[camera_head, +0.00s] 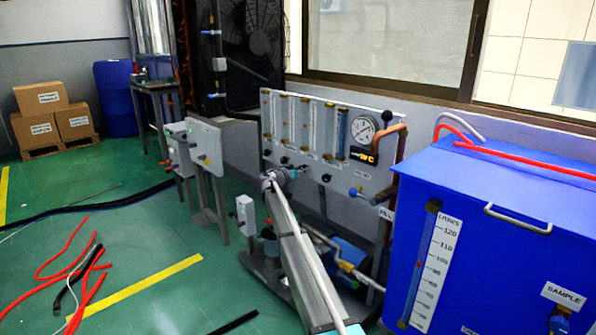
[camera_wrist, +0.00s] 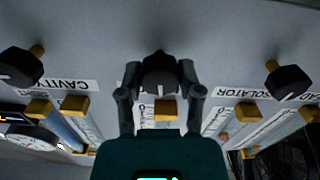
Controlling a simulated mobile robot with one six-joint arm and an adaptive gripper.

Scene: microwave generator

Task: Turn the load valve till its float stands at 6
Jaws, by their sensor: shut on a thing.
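My gripper (camera_wrist: 160,80) is shut on a black knob (camera_wrist: 160,72) in the wrist view, its two fingers on either side of it. That view is upside down. The label by this knob is mostly hidden behind my gripper, so I cannot read whether it is the load valve. The flow tube (camera_wrist: 147,118) by it is largely covered too, and I cannot read its float. In the head view my gripper (camera_head: 274,179) is at the lower left of the white panel (camera_head: 349,178), below the upright flow tubes (camera_head: 305,123). Their floats are too small to read there.
In the wrist view other black knobs stand left (camera_wrist: 20,67) and right (camera_wrist: 288,82), with CAVITY and ISOLATOR labels between. A dial gauge (camera_head: 362,127) is on the panel. A blue tank (camera_head: 490,215) stands at right. Red hoses (camera_head: 75,265) lie on the floor at left.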

